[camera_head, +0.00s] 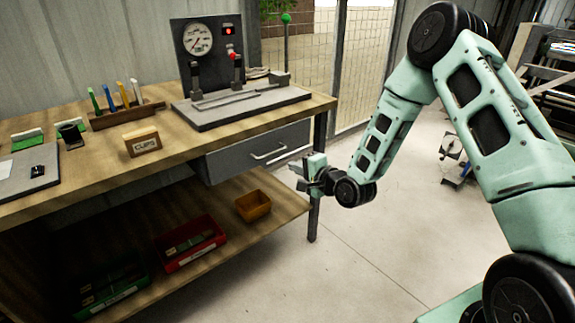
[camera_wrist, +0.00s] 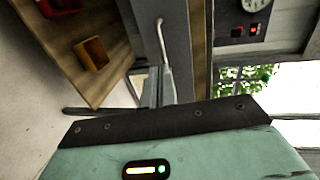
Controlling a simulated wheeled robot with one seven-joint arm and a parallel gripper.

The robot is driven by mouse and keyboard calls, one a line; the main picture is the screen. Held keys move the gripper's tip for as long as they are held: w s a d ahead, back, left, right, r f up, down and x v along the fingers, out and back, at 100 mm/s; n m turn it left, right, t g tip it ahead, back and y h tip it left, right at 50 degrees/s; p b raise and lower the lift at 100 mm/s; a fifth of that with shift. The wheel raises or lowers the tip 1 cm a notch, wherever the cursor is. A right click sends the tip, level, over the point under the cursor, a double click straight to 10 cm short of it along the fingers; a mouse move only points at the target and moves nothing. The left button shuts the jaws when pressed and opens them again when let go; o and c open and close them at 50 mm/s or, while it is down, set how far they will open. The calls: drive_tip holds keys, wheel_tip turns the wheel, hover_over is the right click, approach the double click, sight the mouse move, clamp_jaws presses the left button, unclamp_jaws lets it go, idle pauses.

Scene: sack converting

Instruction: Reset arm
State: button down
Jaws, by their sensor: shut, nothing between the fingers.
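My gripper (camera_head: 303,173) is at the end of my pale green arm, just right of the wooden workbench (camera_head: 75,192), at about the height of the drawer. It is shut and empty. In the head view it is near the drawer's handle (camera_head: 269,153), but I cannot tell the exact gap. In the wrist view the grey drawer front and its handle (camera_wrist: 163,55) lie beyond the gripper's housing. The drawer (camera_head: 258,150) is closed under the bench top.
The bench top holds a gauge panel (camera_head: 208,50), a pen rack (camera_head: 126,115) and a clips box (camera_head: 142,142). The lower shelf holds a yellow bin (camera_head: 253,206), a red bin (camera_head: 190,243) and a green bin (camera_head: 112,290).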

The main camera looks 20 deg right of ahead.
drive_tip(key=s+a+r+n+g+p, duration=0.6)
drive_tip(key=s+a+r+n+g, duration=0.2)
drive_tip(key=s+a+r+n, duration=0.4)
drive_tip(key=s+r+n+g+h+p, duration=0.2)
drive_tip(key=s+r+n, duration=0.3)
drive_tip(key=s, duration=0.9)
drive_tip(key=s+a+r+n+g+h+p, duration=0.1)
drive_tip(key=s+r, duration=0.5)
drive_tip(key=s, duration=0.7)
drive_tip(key=n+g+h+p, duration=0.1)
drive_tip(key=n+g+p, duration=0.1)
drive_tip(key=n+g, duration=0.1)
drive_tip(key=shift+s+a+r+n+g, duration=0.15)
drive_tip(key=shift+s+a+n+g, duration=0.05)
drive_tip(key=shift+s+n+g, duration=0.2)
